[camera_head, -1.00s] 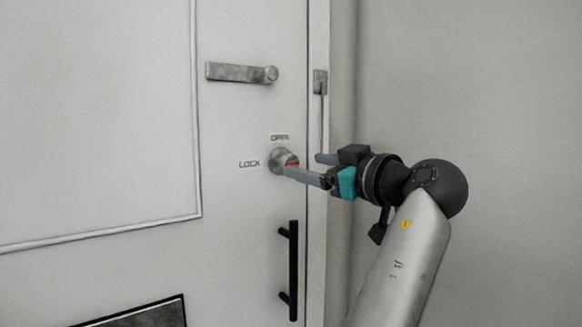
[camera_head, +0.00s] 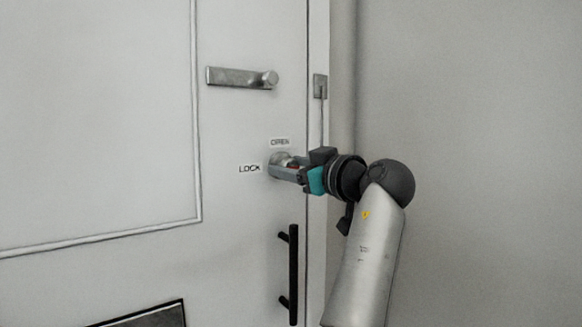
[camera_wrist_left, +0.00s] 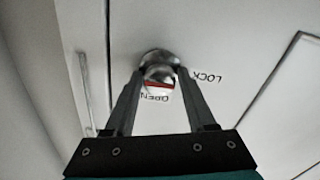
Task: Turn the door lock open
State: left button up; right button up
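The lock knob (camera_head: 279,160) is a round silver knob with a red mark, set in the white door (camera_head: 240,120). The label OPEN (camera_head: 280,142) is above it and LOCK (camera_head: 249,168) to its left. My left gripper (camera_head: 284,168) is at the knob, its fingers open and reaching along both sides of it. In the left wrist view, the knob (camera_wrist_left: 160,73) sits between the two fingertips of the left gripper (camera_wrist_left: 161,78), its red mark showing. Whether the fingers touch it I cannot tell. My right gripper is not in view.
A silver lever handle (camera_head: 241,77) is above the lock. A black vertical pull handle (camera_head: 293,275) is below it. A small metal plate (camera_head: 320,86) is on the door frame, and a bare grey wall (camera_head: 480,130) fills the right.

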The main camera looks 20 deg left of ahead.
pick_arm(q)
grip_shut()
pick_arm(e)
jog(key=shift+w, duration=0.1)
